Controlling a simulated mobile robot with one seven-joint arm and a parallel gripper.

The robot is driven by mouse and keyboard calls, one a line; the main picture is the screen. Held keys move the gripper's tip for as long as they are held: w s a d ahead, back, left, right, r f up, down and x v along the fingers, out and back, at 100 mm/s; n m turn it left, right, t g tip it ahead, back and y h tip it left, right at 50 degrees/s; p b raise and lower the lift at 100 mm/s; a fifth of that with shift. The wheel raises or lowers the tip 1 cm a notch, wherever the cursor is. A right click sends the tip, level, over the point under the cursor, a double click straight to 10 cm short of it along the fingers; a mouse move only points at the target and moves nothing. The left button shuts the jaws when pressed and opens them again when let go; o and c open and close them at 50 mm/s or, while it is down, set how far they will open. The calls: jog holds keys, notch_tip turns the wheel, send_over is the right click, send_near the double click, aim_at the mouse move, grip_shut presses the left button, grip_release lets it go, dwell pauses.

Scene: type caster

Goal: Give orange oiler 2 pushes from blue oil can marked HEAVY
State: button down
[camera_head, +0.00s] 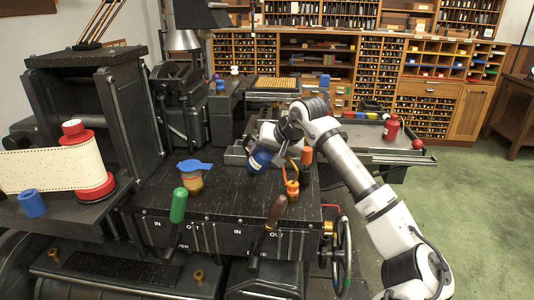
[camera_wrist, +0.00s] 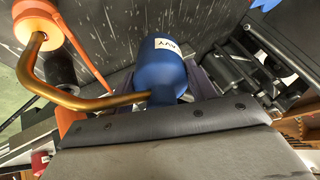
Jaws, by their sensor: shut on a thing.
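The blue oil can (camera_head: 261,159) is held by my gripper (camera_head: 267,147), which is shut on it above the black machine top. In the wrist view the can (camera_wrist: 163,65) shows part of a white label, with letters ending "AVY". Its curved copper spout (camera_wrist: 72,102) bends round to the orange oiler (camera_wrist: 36,24), with its tip at or just over the oiler; contact cannot be told. The orange oiler (camera_head: 292,188) stands near the right end of the machine top in the head view. The can is tilted there.
An orange-handled part (camera_head: 307,156) stands just behind the oiler. A red can (camera_head: 391,131) stands on the right-hand bench.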

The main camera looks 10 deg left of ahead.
jog(key=shift+r, duration=0.1)
jog(key=shift+r+p, duration=0.55)
jog(key=shift+r, duration=0.5)
jog(key=shift+r, duration=0.1)
jog(key=shift+r+p, duration=1.45)
jog(key=shift+r, duration=1)
jog(key=shift+f, duration=0.15)
